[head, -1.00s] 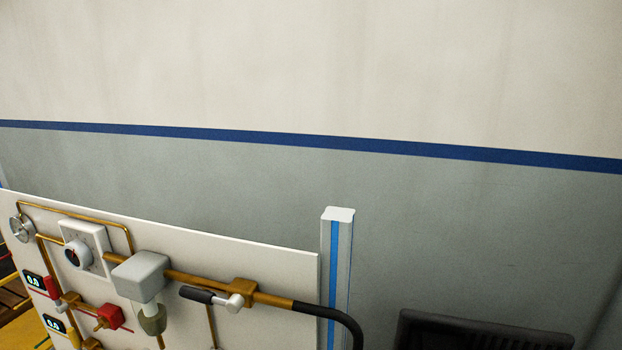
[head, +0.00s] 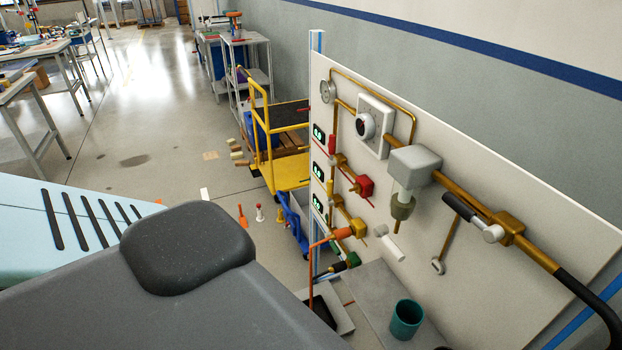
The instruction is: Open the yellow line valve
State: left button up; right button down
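The white panel (head: 465,190) stands on the right in the head view and carries brass pipes and valves. A yellow block (head: 358,228) sits on one of the lower branch lines. A small upright yellow handle (head: 330,187) is up and left of it, near the panel's left edge. A red block (head: 364,186) and an upright red handle (head: 332,144) are on the line above. An orange lever (head: 328,238) and a green block (head: 353,260) are below. A black-gripped lever (head: 459,207) is on the main pipe. Neither gripper is in view.
A teal cup (head: 406,318) stands on a grey surface (head: 375,290) below the panel. A yellow cart (head: 290,170) is beyond it. Small coloured pieces, one orange (head: 242,216), stand on the floor. A large dark grey shape fills the lower left.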

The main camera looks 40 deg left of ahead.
aim_at(330, 192)
jog(key=u, duration=1.35)
jog(key=i+j+u, duration=0.15)
jog(key=j+u, duration=0.3)
jog(key=i+u, duration=0.35)
